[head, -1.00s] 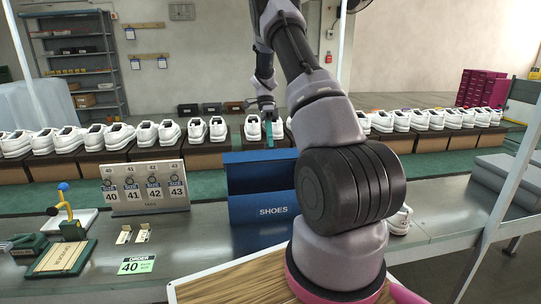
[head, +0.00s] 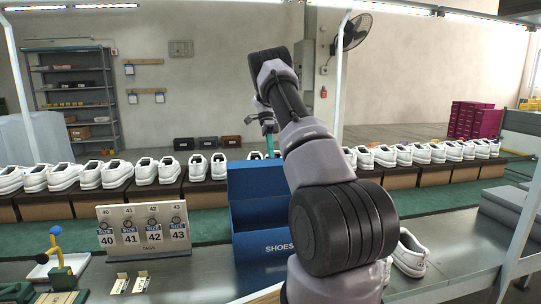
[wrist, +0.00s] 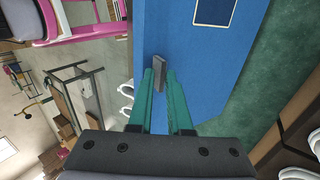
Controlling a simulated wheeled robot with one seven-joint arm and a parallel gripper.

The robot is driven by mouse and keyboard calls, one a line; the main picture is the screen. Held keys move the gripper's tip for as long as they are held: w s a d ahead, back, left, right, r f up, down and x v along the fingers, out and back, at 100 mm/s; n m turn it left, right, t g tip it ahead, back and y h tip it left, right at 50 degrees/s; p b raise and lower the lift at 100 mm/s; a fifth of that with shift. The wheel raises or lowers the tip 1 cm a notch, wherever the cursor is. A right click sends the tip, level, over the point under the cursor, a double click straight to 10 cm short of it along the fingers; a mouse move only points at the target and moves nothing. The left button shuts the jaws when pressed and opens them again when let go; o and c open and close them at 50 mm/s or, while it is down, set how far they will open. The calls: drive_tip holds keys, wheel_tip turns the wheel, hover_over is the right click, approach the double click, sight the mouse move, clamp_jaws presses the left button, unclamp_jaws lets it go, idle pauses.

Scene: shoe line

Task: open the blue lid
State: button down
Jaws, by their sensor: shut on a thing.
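The blue shoe box (head: 262,247), marked SHOES, stands on the bench. Its blue lid (head: 255,182) stands raised behind the box's front. My gripper (head: 270,150) is at the lid's top edge, partly hidden by my arm. In the wrist view, the blue lid (wrist: 205,75) fills the middle. My gripper's teal fingers (wrist: 163,77) are shut on a small grey tab (wrist: 159,72) at the lid. The box's inside and right side are hidden by my arm.
A size-card stand (head: 145,230) stands left of the box. White shoes (head: 150,170) line the row behind, and another white shoe (head: 410,255) sits on the bench at right.

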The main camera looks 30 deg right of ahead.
idle(0.9)
drive_tip(key=c, duration=1)
unclamp_jaws()
drive_tip(key=shift+v, duration=3.8)
